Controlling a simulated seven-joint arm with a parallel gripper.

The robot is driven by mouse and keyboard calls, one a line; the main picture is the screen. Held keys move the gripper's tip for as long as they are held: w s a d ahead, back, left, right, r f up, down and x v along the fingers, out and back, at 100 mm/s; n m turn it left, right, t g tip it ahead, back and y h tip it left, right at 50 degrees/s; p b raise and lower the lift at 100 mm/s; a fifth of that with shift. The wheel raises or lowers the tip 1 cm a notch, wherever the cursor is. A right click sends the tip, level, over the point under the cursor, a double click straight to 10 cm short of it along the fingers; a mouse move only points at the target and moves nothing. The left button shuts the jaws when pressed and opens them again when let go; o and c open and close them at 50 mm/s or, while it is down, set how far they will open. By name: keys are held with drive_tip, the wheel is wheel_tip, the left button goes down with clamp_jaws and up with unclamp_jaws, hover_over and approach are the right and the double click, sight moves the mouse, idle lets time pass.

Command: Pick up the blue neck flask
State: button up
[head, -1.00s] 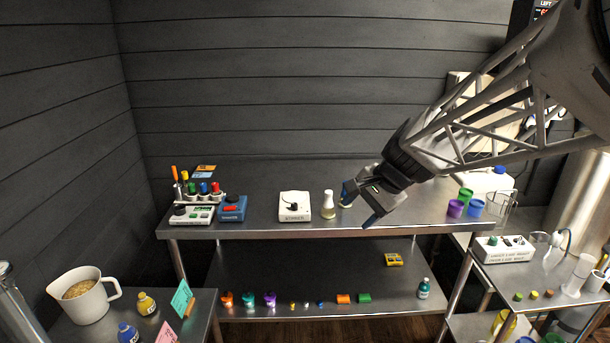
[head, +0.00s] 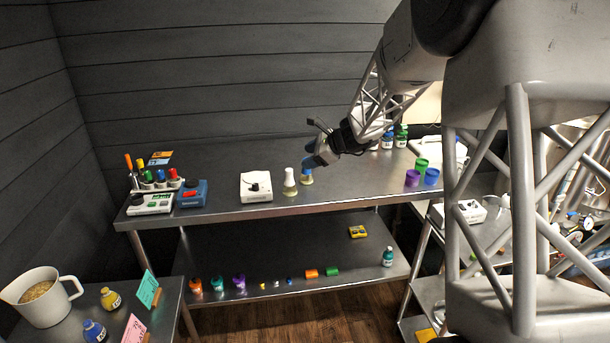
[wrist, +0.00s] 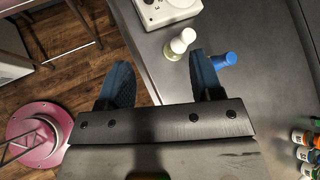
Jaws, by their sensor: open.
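The blue neck flask (head: 307,178) stands upright on the steel bench, its neck partly hidden by my gripper (head: 315,142) in the head view. In the wrist view the blue neck flask (wrist: 224,60) is just to the right of the right fingertip, outside the jaws. Whether the finger touches it I cannot tell. A similar flask with a white neck (head: 290,183) stands upright just left of it; in the wrist view this one (wrist: 180,44) lies beyond the fingertips, within the width of the jaws. My gripper (wrist: 162,78) is open and empty.
A white stirrer box (head: 256,187) stands left of the flasks. Purple, green and blue cups (head: 413,178) and capped bottles (head: 387,140) stand to the right. Bare bench (head: 350,187) lies between flasks and cups. A lower shelf (head: 300,255) holds small items.

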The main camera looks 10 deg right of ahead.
sight(306, 171)
drive_tip(key=w+d+f+m+t, duration=0.1)
drive_tip(key=w+d+f+m, duration=0.2)
drive_tip(key=w+f, duration=0.2)
drive_tip(key=w+d+f+m+t, duration=0.2)
drive_tip(key=w+d+f+m, duration=0.1)
drive_tip(key=w, duration=0.7)
wheel_tip(306, 171, down, 2)
drive_tip(key=shift+d+m, duration=0.15)
drive_tip(key=shift+m, duration=0.55)
drive_tip(key=shift+x, duration=1.25)
drive_tip(key=shift+a+r+x, duration=0.1)
drive_tip(key=shift+x, duration=1.2)
drive_tip(key=shift+a+r+x, duration=0.1)
drive_tip(key=shift+a+x, duration=0.05)
drive_tip(key=shift+x, duration=1.15)
drive_tip(key=shift+s, duration=0.1)
drive_tip(key=c, duration=1.1)
